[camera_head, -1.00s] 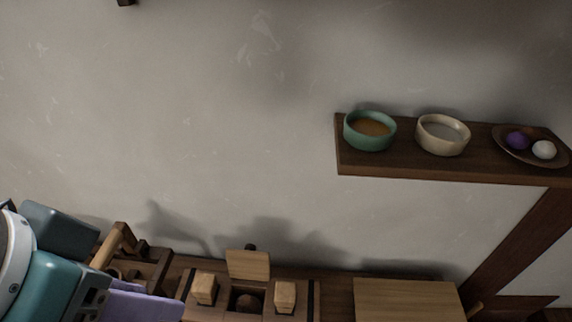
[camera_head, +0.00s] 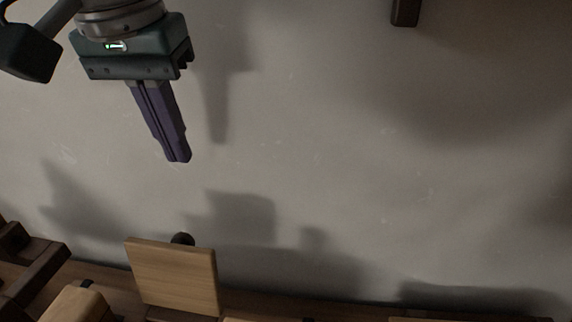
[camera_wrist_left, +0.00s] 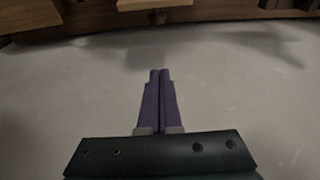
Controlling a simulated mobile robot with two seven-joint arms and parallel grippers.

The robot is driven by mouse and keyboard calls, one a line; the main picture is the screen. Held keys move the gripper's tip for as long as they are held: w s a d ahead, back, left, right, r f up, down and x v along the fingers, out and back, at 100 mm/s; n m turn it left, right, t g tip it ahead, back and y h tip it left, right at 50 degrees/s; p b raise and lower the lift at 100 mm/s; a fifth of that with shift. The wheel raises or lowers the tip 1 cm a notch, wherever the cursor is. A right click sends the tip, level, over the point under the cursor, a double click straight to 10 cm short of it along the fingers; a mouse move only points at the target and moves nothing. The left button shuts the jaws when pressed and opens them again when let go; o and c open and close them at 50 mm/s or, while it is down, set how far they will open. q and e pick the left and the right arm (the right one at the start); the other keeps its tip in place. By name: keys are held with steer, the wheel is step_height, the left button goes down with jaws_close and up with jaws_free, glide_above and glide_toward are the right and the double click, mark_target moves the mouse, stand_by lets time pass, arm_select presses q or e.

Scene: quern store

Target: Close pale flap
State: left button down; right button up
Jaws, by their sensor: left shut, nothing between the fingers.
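The pale flap (camera_head: 172,275) is a light wooden board standing raised, tilted slightly, at the back of the bench against the wall. A dark round knob (camera_head: 182,239) shows behind its top edge. My left gripper (camera_head: 180,158) has purple fingers pressed together, pointing down, empty. It is above the flap and apart from it, in front of the wall. In the left wrist view the closed fingers (camera_wrist_left: 160,75) point toward the bench, where a pale board (camera_wrist_left: 153,4) is cut off by the top edge. The opening below the flap is mostly out of frame. My right gripper is not in view.
A pale block (camera_head: 78,304) stands left of the flap, with a dark wooden frame (camera_head: 35,276) farther left. A dark piece (camera_head: 405,12) shows at the top. The plain wall between the gripper and bench is free.

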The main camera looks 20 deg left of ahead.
mark_target(181, 269)
arm_select(q)
step_height(181, 269, down, 9)
steer(key=s, duration=0.2)
steer(key=shift+d+f, duration=0.15)
stand_by(0.4)
steer(key=shift+w+b, duration=0.15)
steer(key=shift+b, duration=0.15)
